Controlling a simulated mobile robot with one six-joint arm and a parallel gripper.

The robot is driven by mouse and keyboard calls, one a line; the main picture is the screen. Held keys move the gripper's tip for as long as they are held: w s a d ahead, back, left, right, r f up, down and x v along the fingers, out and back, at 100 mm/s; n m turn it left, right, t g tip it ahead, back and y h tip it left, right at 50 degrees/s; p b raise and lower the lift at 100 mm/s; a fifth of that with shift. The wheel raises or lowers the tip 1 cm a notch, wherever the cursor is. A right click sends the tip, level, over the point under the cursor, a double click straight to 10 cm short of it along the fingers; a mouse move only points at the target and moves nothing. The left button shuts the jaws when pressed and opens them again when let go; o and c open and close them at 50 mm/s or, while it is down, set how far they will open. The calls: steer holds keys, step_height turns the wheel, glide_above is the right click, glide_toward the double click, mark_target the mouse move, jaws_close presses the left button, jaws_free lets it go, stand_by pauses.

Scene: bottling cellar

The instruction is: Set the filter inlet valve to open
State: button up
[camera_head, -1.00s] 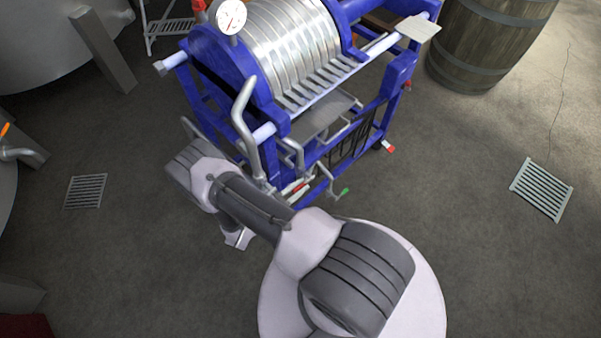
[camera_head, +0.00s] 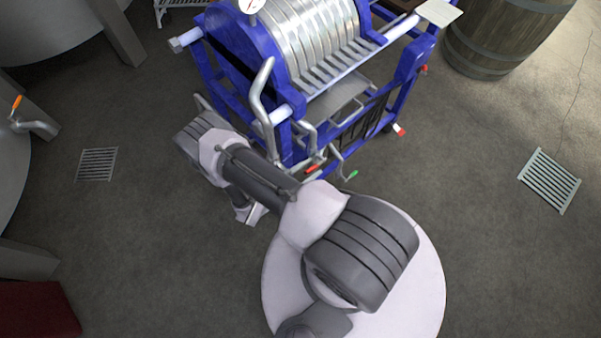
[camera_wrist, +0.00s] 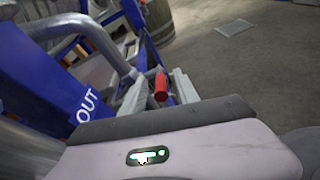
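The filter is a blue frame (camera_head: 235,32) with a pack of silver plates (camera_head: 310,40). Low on its near side are a red valve handle (camera_head: 316,168) and a green one (camera_head: 352,174). The wrist view shows the red handle (camera_wrist: 160,86) close up, and a white "OUT" label (camera_wrist: 87,106) on the blue frame at left. I cannot tell which handle is the inlet's. My gripper (camera_wrist: 158,92) is open; its grey fingers appear on either side of the red handle in that view, with no clear contact. In the head view my arm largely hides the gripper.
A bent grey pipe (camera_head: 262,105) rises on the filter's near side, close to my arm. An orange-handled tap (camera_head: 16,103) is on a tank at left. A barrel (camera_head: 500,35) stands at the back right. Floor grates (camera_head: 550,180) lie on open floor.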

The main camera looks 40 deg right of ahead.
steer(key=p+v, duration=0.2)
steer(key=v, duration=1.5)
steer(key=shift+a, duration=0.2)
steer(key=shift+r, duration=0.15)
steer(key=shift+c, duration=0.3)
